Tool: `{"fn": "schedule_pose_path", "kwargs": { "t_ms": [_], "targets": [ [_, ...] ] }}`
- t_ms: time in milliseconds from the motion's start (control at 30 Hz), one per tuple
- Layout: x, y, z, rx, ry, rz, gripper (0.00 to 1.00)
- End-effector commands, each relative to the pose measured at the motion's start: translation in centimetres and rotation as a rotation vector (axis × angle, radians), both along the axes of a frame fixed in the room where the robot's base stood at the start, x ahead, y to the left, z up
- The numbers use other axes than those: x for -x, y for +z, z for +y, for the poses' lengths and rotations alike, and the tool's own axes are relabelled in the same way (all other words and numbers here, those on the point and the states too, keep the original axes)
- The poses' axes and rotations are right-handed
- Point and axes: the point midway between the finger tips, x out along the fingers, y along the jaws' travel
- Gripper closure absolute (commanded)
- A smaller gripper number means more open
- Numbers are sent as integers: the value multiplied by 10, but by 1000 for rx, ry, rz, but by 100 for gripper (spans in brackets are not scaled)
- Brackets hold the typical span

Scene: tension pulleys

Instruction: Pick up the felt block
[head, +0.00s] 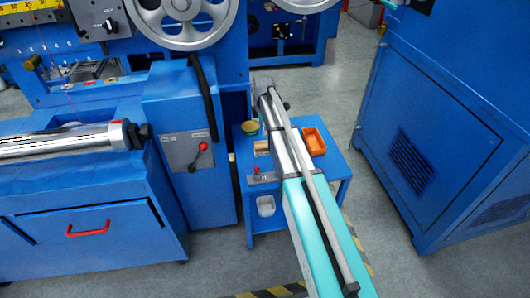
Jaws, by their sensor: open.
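A small tan block (262,147), which looks like the felt block, lies on the small blue table (327,175) in the head view. It is just left of my arm, which may cover part of its right side. My arm reaches up over the table from the bottom of the view. My gripper (264,87) is at its far end, beyond the block near the table's back edge. It is open and apart from the block. Its fingers are small and hard to make out.
A round greenish tin (250,127) stands behind the block, and a red-knobbed piece (257,173) is in front. An orange tray (314,141) is right of my arm. A white container (266,206) sits on the lower shelf. Blue machines (440,130) stand on both sides, with grey floor between.

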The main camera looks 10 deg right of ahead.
Motion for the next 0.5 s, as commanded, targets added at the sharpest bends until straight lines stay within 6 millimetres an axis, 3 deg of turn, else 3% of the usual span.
{"fn": "schedule_pose_path", "kwargs": {
  "t_ms": [500],
  "targets": [
    [0, -43, 0, 0, 0, 0, 0]
  ]
}}
